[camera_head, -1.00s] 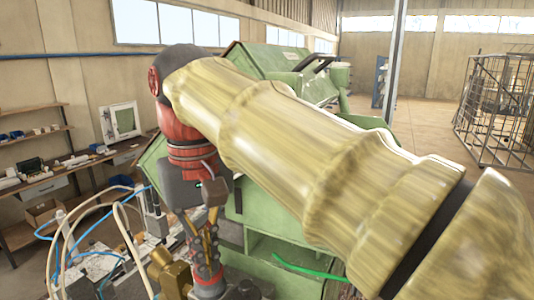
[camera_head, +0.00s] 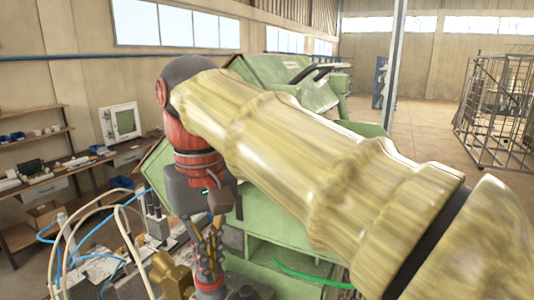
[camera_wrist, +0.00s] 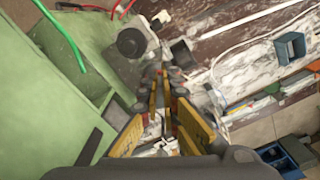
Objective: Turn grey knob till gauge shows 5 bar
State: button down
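My gripper (camera_head: 208,268) points down over the bench at the lower middle of the head view. In the wrist view its yellow fingers (camera_wrist: 165,78) run close together toward the tips; whether they are fully shut is unclear. A dark round knob-like part (camera_wrist: 131,42) lies to the left of the fingertips, with a gap between. A second dark cylindrical part (camera_wrist: 182,52) is just right of and beyond the tips. I cannot tell which of them is the grey knob. No gauge face or needle can be read in either view.
Brass fittings (camera_head: 172,272) and pale hoses (camera_head: 88,225) stand left of my gripper. A green machine (camera_head: 285,235) rises close on its right. A blue-grey box (camera_wrist: 290,47) and a dark blue bin (camera_wrist: 283,157) lie at the right of the wrist view.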

jog(key=shift+w+d+f+p, duration=0.35)
jog(key=shift+f+p, duration=0.2)
jog(key=shift+p, duration=0.15)
dwell(0.4)
jog(key=shift+s+d, duration=0.15)
notch_tip(320, 180, up, 7)
jog(key=shift+w+f, duration=0.15)
jog(key=shift+w, duration=0.05)
dwell(0.6)
jog(key=shift+s+d, duration=0.1)
